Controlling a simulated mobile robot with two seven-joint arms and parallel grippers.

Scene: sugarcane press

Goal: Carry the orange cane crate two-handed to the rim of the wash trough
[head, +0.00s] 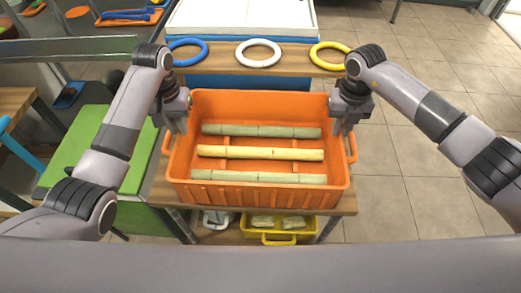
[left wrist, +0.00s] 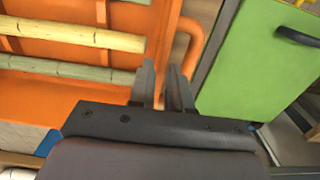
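The orange cane crate (head: 258,196) sits level on a wooden table, with several pale green and yellow cane pieces (head: 262,153) lying across it. My left gripper (head: 175,122) points down at the crate's left side wall. In the left wrist view its two fingers (left wrist: 164,85) stand close on either side of the orange wall, beside the looped handle (left wrist: 191,40), and look shut on the wall. My right gripper (head: 343,122) points down at the right side wall near the right handle (head: 352,148); its finger gap is too small to judge. A white-topped blue basin, apparently the wash trough (head: 245,82), stands beyond.
A wooden ledge (head: 215,64) on the trough's near side carries a blue ring (head: 186,42), a white ring (head: 241,53) and a yellow ring (head: 314,53). A green cabinet (head: 80,150) stands left. A yellow bin (head: 250,233) is below the table. Tiled floor (head: 420,190) on the right is clear.

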